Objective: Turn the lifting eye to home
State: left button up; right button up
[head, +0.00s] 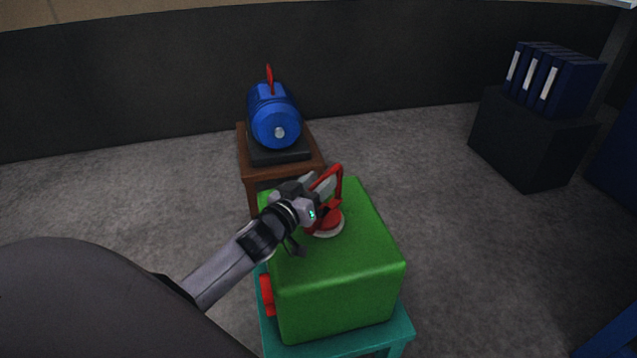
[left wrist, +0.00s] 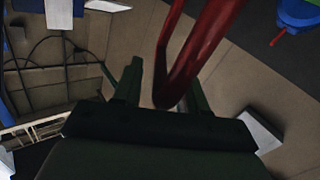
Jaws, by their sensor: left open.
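A red lifting eye (head: 339,182) stands up from a round red base (head: 328,222) with a pale ring under it. It sits on top of a green block-shaped casting (head: 335,290). My left gripper (head: 323,188) is at the eye, its fingers beside the upper part of the loop. In the left wrist view the red eye (left wrist: 190,60) passes down between the two open fingers (left wrist: 163,92). Whether the fingers touch it I cannot tell. Part of the eye is hidden behind the gripper. My right gripper is not in view.
The green casting stands on a teal table (head: 350,346); a red part (head: 267,294) shows at its left side. Behind is a blue motor-like casting (head: 274,118) with a red eye, on a brown table (head: 249,182). A dark cabinet (head: 527,140) with blue binders (head: 556,80) stands right. Floor between is clear.

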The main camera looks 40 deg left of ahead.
pick_arm(q)
jog(key=shift+w, duration=0.2)
grip_shut()
jog(key=shift+r+m+h+p, duration=0.1)
jog(key=shift+m+h+p, duration=0.25)
jog(key=shift+h, duration=0.15)
dwell(0.4)
